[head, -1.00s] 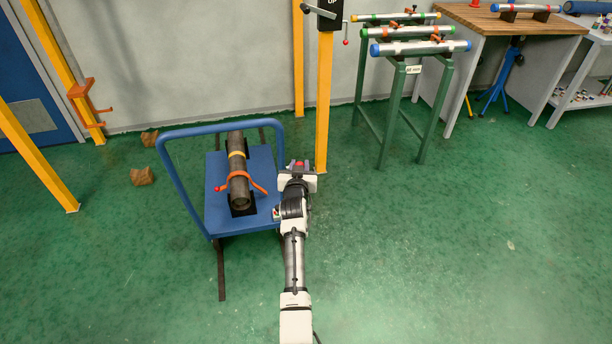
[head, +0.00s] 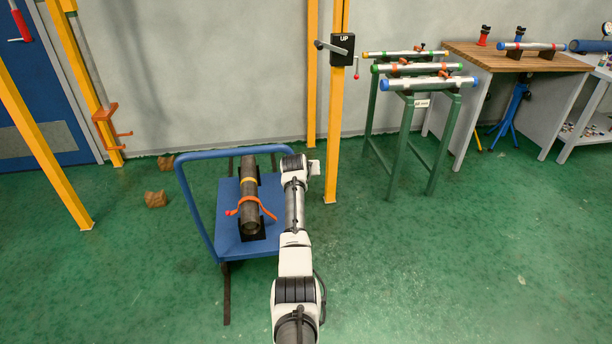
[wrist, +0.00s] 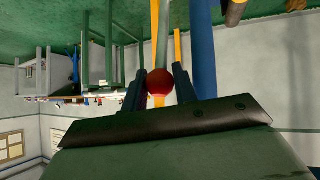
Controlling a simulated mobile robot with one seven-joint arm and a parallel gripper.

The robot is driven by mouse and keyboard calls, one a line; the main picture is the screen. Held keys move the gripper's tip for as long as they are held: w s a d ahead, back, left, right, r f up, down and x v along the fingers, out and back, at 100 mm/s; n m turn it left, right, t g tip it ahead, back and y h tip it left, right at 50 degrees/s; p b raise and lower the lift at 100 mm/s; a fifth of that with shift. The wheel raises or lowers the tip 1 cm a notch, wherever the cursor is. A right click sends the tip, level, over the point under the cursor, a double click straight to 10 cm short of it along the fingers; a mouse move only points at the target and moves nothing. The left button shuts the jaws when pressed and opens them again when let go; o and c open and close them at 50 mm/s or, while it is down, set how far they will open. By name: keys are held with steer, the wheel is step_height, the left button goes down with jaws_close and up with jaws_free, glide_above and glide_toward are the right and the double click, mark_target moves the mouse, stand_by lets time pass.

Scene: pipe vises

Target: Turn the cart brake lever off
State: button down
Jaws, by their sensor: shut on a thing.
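The blue cart (head: 228,225) stands on the green floor with a dark pipe (head: 250,205) strapped on its deck. The brake lever's round red knob (wrist: 160,84) sits between the two dark fingers of my gripper (wrist: 160,75) in the wrist view. My gripper is shut on this knob. A pale bar, which looks like the lever's rod, runs from the knob in that view. In the head view my wrist is at the cart's far right corner, beside the blue push handle (head: 200,220). My arm hides the knob and the fingertips there.
A yellow post (head: 334,140) with a black UP box (head: 342,50) rises close behind my wrist. A green rack (head: 405,140) with several pipes and a wooden bench (head: 510,58) stand to the right. Wooden chocks (head: 155,199) lie left of the cart.

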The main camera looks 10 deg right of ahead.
steer(key=shift+w+r, duration=0.1)
steer(key=shift+w, duration=0.1)
stand_by(0.3)
steer(key=c, duration=1.1)
jaws_free()
steer(key=shift+a, duration=0.1)
